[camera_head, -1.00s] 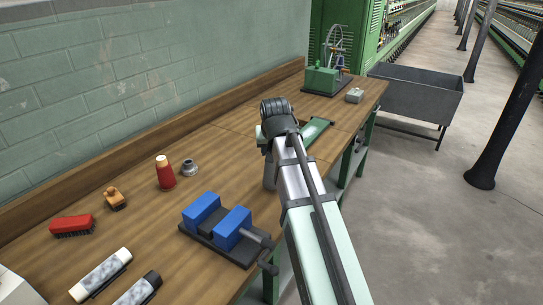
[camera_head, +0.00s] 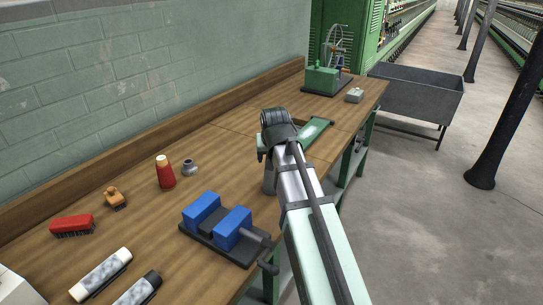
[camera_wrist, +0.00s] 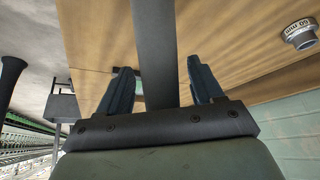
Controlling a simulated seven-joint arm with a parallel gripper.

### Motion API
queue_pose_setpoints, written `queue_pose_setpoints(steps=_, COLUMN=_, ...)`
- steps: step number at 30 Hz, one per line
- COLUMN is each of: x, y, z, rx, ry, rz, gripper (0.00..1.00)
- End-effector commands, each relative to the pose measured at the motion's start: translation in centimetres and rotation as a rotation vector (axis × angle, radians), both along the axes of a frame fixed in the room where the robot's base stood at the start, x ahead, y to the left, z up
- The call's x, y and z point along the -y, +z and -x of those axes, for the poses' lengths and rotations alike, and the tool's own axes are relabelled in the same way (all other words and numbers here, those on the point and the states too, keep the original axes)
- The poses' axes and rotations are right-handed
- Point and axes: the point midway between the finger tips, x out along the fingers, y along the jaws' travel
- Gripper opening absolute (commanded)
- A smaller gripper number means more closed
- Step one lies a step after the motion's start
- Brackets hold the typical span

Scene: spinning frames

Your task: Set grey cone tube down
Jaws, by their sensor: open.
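The grey cone tube shows as a long dark grey shaft (camera_wrist: 154,45) in the wrist view, running between my fingers. In the head view its lower part (camera_head: 269,180) shows just left of my arm, at the bench top; the arm hides the rest. I cannot tell whether its foot touches the wood. My gripper (camera_wrist: 160,80) is open, with a dark finger on each side of the tube and a visible gap on both sides. In the head view my forearm and wrist mostly hide the gripper.
Left of my arm on the wooden bench (camera_head: 140,218) are a blue-jawed vise (camera_head: 232,226), a small grey flanged part (camera_head: 189,168), a red cone (camera_head: 165,174) and a red brush (camera_head: 72,226). A green bracket (camera_head: 316,130) lies beyond my wrist. A dark cart (camera_head: 418,98) stands past the bench.

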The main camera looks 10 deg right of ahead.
Motion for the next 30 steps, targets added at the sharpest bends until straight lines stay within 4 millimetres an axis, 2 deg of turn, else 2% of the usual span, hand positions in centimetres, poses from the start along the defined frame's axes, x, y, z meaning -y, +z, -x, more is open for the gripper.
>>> queue_pose_setpoints(steps=5, x=0.0, y=0.1, z=0.0, rx=0.0, ry=0.0, rz=0.0, gripper=0.66)
queue_pose_setpoints(steps=10, x=-0.1, y=1.1, z=0.5, rx=0.001, ry=0.0, rz=0.0, gripper=0.66)
queue_pose_setpoints(steps=30, x=-0.7, y=8.9, z=4.9, rx=0.001, ry=0.0, rz=0.0, gripper=0.66)
